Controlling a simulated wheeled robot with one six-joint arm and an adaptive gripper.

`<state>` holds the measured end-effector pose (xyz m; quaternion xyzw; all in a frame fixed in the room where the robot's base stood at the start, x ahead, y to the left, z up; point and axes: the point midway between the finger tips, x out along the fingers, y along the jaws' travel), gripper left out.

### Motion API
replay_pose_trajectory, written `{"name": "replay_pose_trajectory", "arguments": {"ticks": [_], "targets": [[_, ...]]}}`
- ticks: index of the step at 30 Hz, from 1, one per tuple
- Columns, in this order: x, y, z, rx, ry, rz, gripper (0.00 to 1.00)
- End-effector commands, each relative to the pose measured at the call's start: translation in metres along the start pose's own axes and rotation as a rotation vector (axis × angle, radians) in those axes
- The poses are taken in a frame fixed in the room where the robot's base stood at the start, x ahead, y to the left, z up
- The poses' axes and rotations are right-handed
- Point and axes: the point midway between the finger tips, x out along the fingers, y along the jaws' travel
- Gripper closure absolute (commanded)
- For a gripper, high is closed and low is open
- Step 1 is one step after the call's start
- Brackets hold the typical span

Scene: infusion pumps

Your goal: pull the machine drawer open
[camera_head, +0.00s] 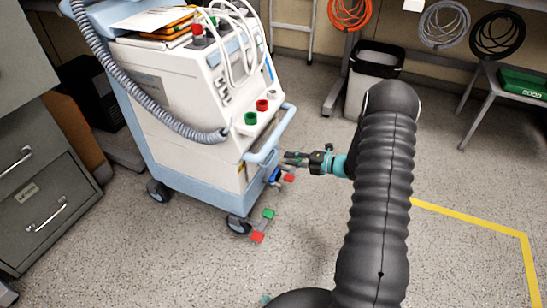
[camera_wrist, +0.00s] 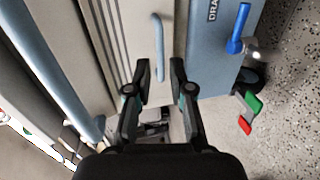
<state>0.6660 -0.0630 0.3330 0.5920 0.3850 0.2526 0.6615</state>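The medical machine (camera_head: 180,85) is a white unit on a light blue wheeled cart at the left of the head view. In the wrist view, its pale drawer front (camera_wrist: 125,30) carries a light blue bar handle (camera_wrist: 160,42). Beside it is a blue panel (camera_wrist: 212,50) with lettering starting "DRA". My gripper (camera_wrist: 160,72) is open, with the handle's lower part between its fingertips in the picture. I cannot tell its depth or any contact. In the head view, my gripper (camera_head: 297,159) is beside the cart's lower front; the drawer handle is not clear there.
A blue lever (camera_wrist: 239,28) sticks out beside the panel. Red and green pedals (camera_head: 263,225) stand low at the cart's front. A light blue push rail (camera_head: 272,135) is above my gripper. A grey cabinet (camera_head: 40,190) stands left, a bin (camera_head: 372,70) behind. Floor to the right is open.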

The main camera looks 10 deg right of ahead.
Motion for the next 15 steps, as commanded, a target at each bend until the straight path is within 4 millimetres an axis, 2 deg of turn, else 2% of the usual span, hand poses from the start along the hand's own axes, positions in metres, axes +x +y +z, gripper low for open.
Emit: {"name": "replay_pose_trajectory", "arguments": {"ticks": [1, 6, 15], "targets": [[0.011, -0.001, -0.001, -0.001, 0.004, 0.0, 0.79], [0.041, -0.001, -0.001, -0.001, 0.004, 0.0, 0.79], [0.071, 0.0, -0.001, -0.001, 0.002, 0.0, 0.79]]}}
